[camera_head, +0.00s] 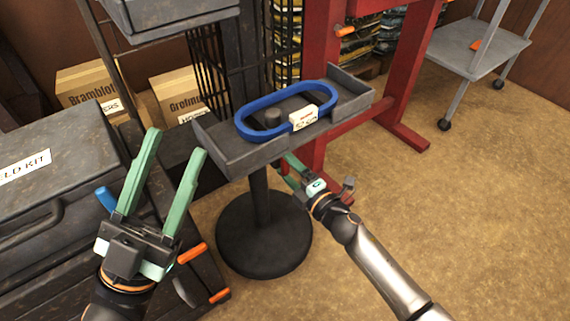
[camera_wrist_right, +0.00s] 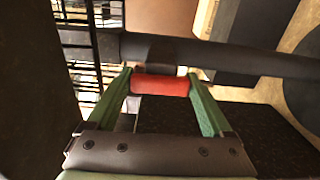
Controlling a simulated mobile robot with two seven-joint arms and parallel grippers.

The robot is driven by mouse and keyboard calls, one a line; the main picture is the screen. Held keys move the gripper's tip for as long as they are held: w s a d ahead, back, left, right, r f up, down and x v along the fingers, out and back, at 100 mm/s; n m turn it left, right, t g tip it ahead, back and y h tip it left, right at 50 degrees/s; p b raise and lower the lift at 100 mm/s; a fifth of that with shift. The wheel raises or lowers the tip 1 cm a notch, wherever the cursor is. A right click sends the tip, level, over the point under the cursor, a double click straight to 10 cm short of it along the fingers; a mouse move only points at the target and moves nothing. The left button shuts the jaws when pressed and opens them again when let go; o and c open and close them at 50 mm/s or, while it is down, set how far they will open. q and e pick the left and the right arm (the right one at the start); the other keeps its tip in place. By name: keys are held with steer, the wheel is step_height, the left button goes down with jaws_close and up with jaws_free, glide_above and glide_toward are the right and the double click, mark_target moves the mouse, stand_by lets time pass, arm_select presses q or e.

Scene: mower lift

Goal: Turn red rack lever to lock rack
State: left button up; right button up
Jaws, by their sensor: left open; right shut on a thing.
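The red lever handle (camera_wrist_right: 160,85) shows in the right wrist view as a short red cylinder in front of a dark bar. My right gripper (camera_wrist_right: 160,86) is shut on it, with one green finger at each end. In the head view my right gripper (camera_head: 291,166) is just below the front edge of the grey tray, and the handle is mostly hidden there. My left gripper (camera_head: 176,144) is open and empty at the left, with its two green fingers pointing up, left of the tray.
A grey tray (camera_head: 222,152) on a round-based stand (camera_head: 265,237) holds a blue loop (camera_head: 262,101) with a white label. A grey toolbox (camera_head: 50,165) is at the left and cardboard boxes (camera_head: 88,87) behind. A red frame (camera_head: 318,75) stands behind the tray.

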steer(key=shift+f, duration=0.1)
steer(key=o, duration=1.1)
steer(key=shift+o, duration=0.2)
steer(key=p+v, duration=0.2)
steer(key=v, duration=1)
steer(key=shift+s+d+p, duration=0.2)
steer(key=shift+s+p, duration=0.05)
steer(key=shift+p, duration=0.15)
